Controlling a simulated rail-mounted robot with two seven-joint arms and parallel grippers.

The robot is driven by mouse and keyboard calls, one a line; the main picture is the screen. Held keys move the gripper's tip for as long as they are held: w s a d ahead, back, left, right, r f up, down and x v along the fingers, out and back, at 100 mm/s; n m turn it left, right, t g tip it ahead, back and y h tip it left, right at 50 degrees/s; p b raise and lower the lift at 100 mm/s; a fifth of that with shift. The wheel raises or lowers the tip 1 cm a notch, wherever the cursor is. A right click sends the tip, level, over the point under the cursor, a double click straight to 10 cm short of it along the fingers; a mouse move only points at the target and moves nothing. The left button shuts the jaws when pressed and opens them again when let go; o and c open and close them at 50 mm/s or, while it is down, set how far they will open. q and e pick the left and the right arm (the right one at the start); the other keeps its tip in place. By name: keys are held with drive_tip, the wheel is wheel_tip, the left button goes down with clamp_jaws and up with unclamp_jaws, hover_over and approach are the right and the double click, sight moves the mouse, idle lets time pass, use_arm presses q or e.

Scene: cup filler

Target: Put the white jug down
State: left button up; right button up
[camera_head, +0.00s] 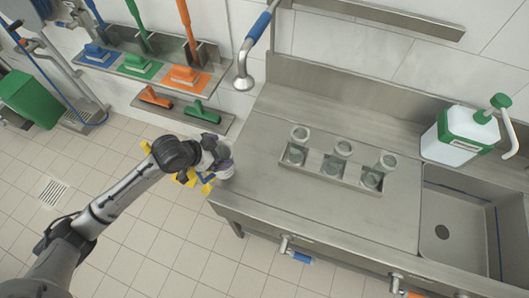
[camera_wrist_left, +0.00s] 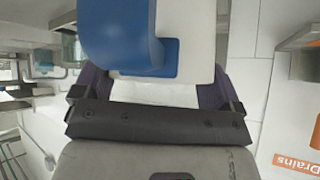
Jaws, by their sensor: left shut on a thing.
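My left gripper (camera_head: 212,165) is at the left end of the steel counter, in the middle of the head view. It is shut on a white jug, which fills the upper middle of the left wrist view. There the jug's white body (camera_wrist_left: 170,92) shows between the dark fingers, with a large blue part (camera_wrist_left: 125,40) on it. In the head view the gripper mostly hides the jug. I cannot tell whether its base touches the counter. My right gripper is not in view.
The steel counter (camera_head: 260,185) has clear round cups (camera_head: 300,133) in and beside a recess. A sink (camera_head: 450,235) and a white jug with a green pump (camera_head: 462,135) are at the right. The counter's front left is clear.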

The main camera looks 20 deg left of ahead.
use_arm(q)
drive_tip(key=shift+w+f, duration=0.25)
drive_tip(key=shift+f, duration=0.1)
drive_tip(key=w+d+f, duration=0.1)
drive_tip(key=w+d, duration=0.3)
drive_tip(key=w, duration=0.3)
drive_tip(key=w+d+f, duration=0.2)
drive_tip(key=w+d, duration=0.3)
drive_tip(key=w, duration=0.2)
drive_tip(key=shift+w+f, duration=0.25)
drive_tip(key=o, duration=0.7)
drive_tip(key=shift+d+f, duration=0.1)
drive_tip(key=shift+f, duration=0.05)
drive_tip(key=p+v, duration=0.1)
drive_tip(key=v, duration=1.1)
